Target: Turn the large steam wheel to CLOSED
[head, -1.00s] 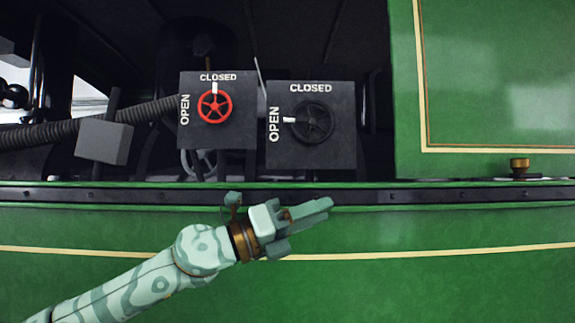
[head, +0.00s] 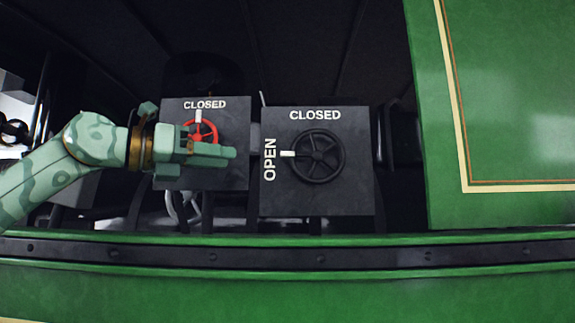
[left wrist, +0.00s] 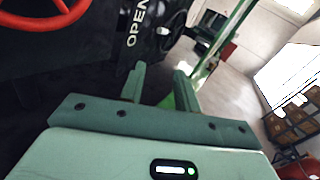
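The large black wheel (head: 318,156) is on the front of a dark box (head: 350,203) marked CLOSED above and OPEN at its left. Its white pointer (head: 288,154) points left, at OPEN. A smaller red wheel (head: 203,129) on the neighbouring box has its white pointer up, at CLOSED. My left gripper (head: 230,153) is in front of the red wheel's box, covering that wheel's lower part, left of the black wheel. Its fingers point right and stand apart in the left wrist view (left wrist: 160,75), with nothing between them. My right gripper is not in view.
A green sill with a dark riveted strip (head: 320,257) runs below the boxes. A green panel (head: 510,100) with a cream and orange line stands at the right. The space in front of the black wheel is clear.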

